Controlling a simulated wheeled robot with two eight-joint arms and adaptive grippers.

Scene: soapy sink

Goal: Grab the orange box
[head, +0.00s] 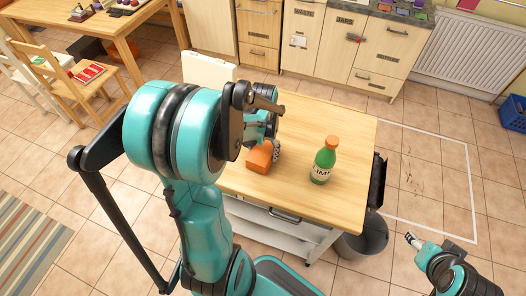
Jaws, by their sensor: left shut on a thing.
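The orange box (259,159) is on or just above the wooden top of a small table (345,118), left of a green bottle. My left gripper (273,148) is at the box's upper right side and is shut on it. My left arm covers part of the gripper and the table's left side, so I cannot tell whether the box still touches the tabletop. My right gripper (413,240) is at the lower right, away from the table, and its fingers are too small to read.
A green bottle with an orange cap (325,160) stands upright on the table, right of the box. A grey bin (362,238) is on the floor by the table's right side. Wooden cabinets (346,52) line the back. A chair (75,80) is at the left.

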